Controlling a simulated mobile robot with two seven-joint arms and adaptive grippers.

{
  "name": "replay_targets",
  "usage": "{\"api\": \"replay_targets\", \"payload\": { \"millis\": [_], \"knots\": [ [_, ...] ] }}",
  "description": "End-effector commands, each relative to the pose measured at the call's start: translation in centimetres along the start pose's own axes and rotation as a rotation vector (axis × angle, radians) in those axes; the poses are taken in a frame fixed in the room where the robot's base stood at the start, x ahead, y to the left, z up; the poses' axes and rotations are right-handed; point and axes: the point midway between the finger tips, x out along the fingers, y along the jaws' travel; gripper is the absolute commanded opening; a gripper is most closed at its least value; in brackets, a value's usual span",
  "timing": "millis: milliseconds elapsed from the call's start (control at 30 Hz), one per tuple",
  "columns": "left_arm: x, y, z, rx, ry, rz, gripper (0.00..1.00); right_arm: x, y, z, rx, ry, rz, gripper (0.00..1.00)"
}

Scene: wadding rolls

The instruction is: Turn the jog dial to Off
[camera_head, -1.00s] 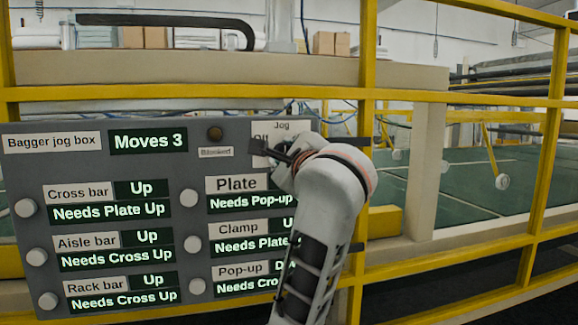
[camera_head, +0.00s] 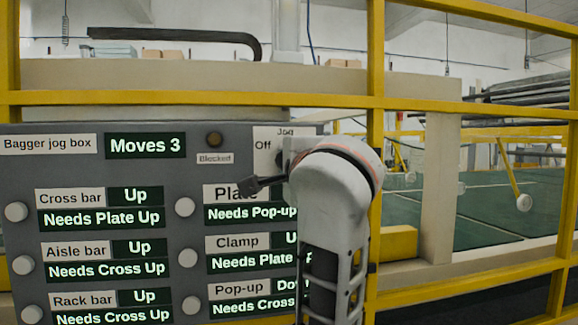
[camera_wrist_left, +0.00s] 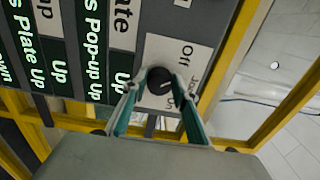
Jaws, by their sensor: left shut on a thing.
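The jog dial is a round black knob (camera_wrist_left: 158,82) on a white label in the left wrist view, with a pale mark on its face that points roughly right there. The printed word Off (camera_wrist_left: 187,54) is above and right of the knob in that view. My left gripper (camera_wrist_left: 158,90) is shut on the dial, one finger on each side. In the head view my left wrist covers most of the dial and the right part of the Jog label (camera_head: 272,133). My right gripper is in neither view.
The grey bagger jog box (camera_head: 100,178) carries several white buttons and lit displays, with Moves 3 (camera_head: 146,145) at the top. A brown lamp (camera_head: 214,139) above the word Blocked looks unlit. Yellow rails (camera_head: 375,90) run behind and beside the box.

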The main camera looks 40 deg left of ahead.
Motion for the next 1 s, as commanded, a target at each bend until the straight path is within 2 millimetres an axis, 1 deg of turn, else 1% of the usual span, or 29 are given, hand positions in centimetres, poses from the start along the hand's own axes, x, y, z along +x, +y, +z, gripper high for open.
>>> {"api": "replay_targets", "payload": {
  "millis": [467,500,533,867,1000],
  "knots": [
    [0.0,0.1,0.0,-0.013,0.0,0.002,0.06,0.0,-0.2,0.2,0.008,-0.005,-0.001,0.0],
    [0.0,0.1,0.0,-0.013,0.0,0.002,0.38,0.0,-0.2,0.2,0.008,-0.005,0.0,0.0],
    [0.0,0.1,0.0,-0.013,0.0,0.002,0.44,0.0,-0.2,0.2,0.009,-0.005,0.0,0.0],
    [0.0,0.0,0.0,-0.012,0.0,0.001,0.44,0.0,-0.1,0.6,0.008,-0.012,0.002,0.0],
    [0.0,-0.9,0.0,-0.014,0.0,0.0,0.44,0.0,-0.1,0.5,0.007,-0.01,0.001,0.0]
  ]
}}
